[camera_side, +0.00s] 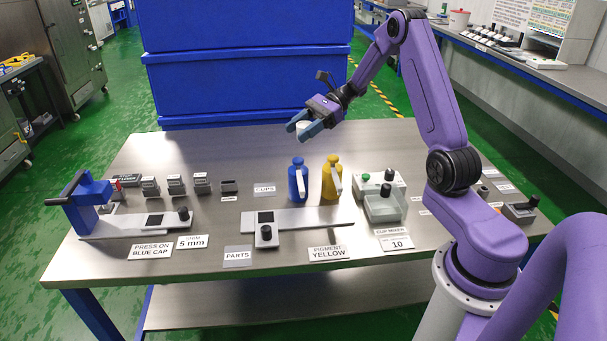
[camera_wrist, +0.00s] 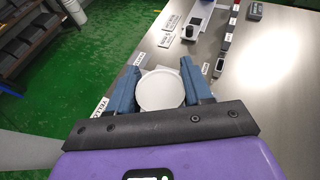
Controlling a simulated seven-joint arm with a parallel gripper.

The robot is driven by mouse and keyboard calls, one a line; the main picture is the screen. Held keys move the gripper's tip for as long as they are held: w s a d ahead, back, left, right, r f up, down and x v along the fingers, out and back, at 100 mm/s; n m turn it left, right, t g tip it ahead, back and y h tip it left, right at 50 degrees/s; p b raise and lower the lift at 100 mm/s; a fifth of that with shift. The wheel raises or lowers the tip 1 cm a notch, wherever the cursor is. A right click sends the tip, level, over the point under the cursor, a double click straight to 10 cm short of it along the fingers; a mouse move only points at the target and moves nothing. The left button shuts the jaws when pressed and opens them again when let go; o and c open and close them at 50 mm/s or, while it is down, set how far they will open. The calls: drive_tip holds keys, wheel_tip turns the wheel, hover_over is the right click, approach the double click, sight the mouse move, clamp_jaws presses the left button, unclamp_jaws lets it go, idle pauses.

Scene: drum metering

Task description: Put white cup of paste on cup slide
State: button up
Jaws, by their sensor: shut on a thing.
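The white cup (camera_side: 303,126) is between the fingers of my gripper (camera_side: 297,129), held upright well above the table behind the blue bottle. In the wrist view the white round cup (camera_wrist: 160,91) fills the space between the two blue-grey fingers; its contents cannot be made out. A pale slide plate (camera_side: 330,217) with a dark square pad (camera_side: 266,216) and a black-knobbed block lies in the table's middle. Another plate (camera_side: 120,228) with a dark pad runs from the blue press at left. No label names either as the cup slide. The cup hides the middle plate in the wrist view.
A blue bottle (camera_side: 298,180) and a yellow bottle (camera_side: 332,177) stand behind the middle plate. The blue press (camera_side: 85,200) is at left, with several small labelled boxes behind its plate. The cup mixer (camera_side: 384,205) is at right. The table's back left is clear.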

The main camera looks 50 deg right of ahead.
drive_tip(key=w+d+r+m+t+h, duration=0.35)
drive_tip(key=d+m+t, duration=0.25)
drive_tip(key=d, duration=0.3)
drive_tip(key=m+t+h, duration=0.2)
drive_tip(key=m+h, duration=0.1)
hover_over(317, 172)
wheel_tip(317, 172, down, 13)
drive_tip(key=shift+d+f, duration=0.1)
drive_tip(key=shift+f, duration=5.25)
drive_tip(key=shift+f, duration=0.1)
drive_tip(key=o, duration=1)
drive_tip(key=shift+o, duration=0.2)
